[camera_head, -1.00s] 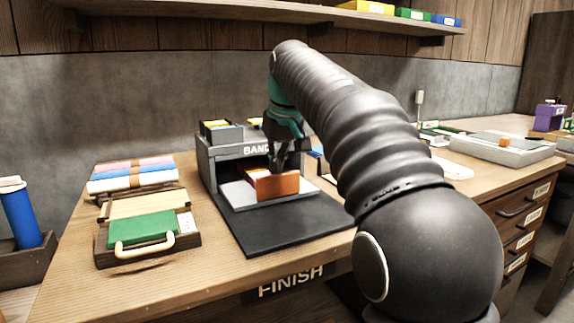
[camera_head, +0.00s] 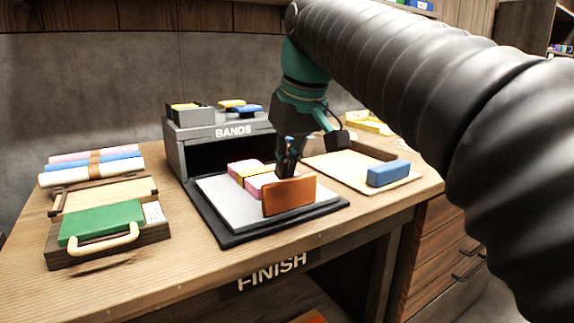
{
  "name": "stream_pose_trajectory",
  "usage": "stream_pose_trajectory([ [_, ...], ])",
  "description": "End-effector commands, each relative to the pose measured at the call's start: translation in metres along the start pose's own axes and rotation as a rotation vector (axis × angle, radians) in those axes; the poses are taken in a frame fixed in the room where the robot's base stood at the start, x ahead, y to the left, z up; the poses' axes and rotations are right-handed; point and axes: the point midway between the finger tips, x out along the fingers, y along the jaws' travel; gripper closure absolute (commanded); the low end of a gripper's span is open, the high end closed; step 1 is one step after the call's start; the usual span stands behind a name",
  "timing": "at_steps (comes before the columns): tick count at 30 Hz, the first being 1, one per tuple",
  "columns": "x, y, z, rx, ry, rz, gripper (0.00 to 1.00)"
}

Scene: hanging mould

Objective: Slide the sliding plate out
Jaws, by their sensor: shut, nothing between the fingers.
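The sliding plate (camera_head: 219,199) is a light grey flat plate lying on a black base mat (camera_head: 218,236) in front of the grey BANDS box (camera_head: 181,147). Most of the plate shows outside the box's dark opening. An orange-brown upright panel (camera_head: 289,197) stands at its front edge. A pink block with a yellow band (camera_head: 246,172) lies on the plate. My gripper (camera_head: 285,177) points down just behind the orange panel, its fingers shut and empty. Whether the fingertips touch the panel is hard to tell.
A green-topped box with a cream handle (camera_head: 103,222) and banded rolls (camera_head: 90,165) lie at the left. A tray with a blue block (camera_head: 388,173) is close at the right. The table's front edge is just before the mat.

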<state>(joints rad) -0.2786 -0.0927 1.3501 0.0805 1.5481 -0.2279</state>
Motion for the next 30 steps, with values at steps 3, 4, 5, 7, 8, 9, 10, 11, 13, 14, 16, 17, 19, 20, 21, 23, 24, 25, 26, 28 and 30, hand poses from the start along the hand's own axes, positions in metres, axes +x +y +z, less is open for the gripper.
stream_pose_trajectory([
  [3, 0.0, 0.001, 0.005, 0.002, -0.016, 0.001, 1.0],
  [4, 0.0, 0.001, 0.005, 0.002, -0.016, 0.001, 1.0],
  [5, 0.0, 0.001, 0.005, 0.002, -0.016, 0.001, 1.0],
  [7, 0.0, 0.001, 0.006, 0.002, -0.016, 0.001, 1.0],
  [8, 0.0, 0.001, 0.006, 0.003, -0.016, 0.002, 1.0],
  [9, -0.001, 0.002, 0.006, 0.004, -0.016, 0.002, 1.0],
  [10, -0.002, 0.002, 0.006, 0.004, -0.016, 0.002, 1.0],
  [11, -0.003, 0.002, 0.005, 0.004, -0.016, 0.003, 1.0],
  [13, -0.007, 0.002, 0.005, 0.004, -0.015, 0.003, 1.0],
  [14, -0.009, 0.002, 0.004, 0.004, -0.014, 0.004, 1.0],
  [16, -0.017, 0.003, 0.003, 0.004, -0.013, 0.004, 1.0],
  [17, -0.021, 0.003, 0.003, 0.004, -0.012, 0.004, 1.0],
  [19, -0.03, 0.003, 0.001, 0.004, -0.009, 0.005, 1.0],
  [20, -0.035, 0.002, 0.0, 0.003, -0.008, 0.004, 1.0],
  [21, -0.041, 0.002, -0.001, 0.002, -0.007, 0.004, 1.0],
  [23, -0.05, 0.002, -0.003, 0.002, -0.007, 0.003, 1.0],
  [24, -0.056, 0.002, -0.004, 0.001, -0.007, 0.002, 1.0],
  [25, -0.06, 0.002, -0.005, 0.001, -0.006, 0.002, 1.0],
  [26, -0.065, 0.002, -0.006, 0.0, -0.006, 0.002, 1.0],
  [28, -0.075, 0.002, -0.007, 0.0, -0.006, 0.001, 1.0],
  [30, -0.084, 0.003, -0.008, 0.0, -0.005, 0.001, 1.0],
])
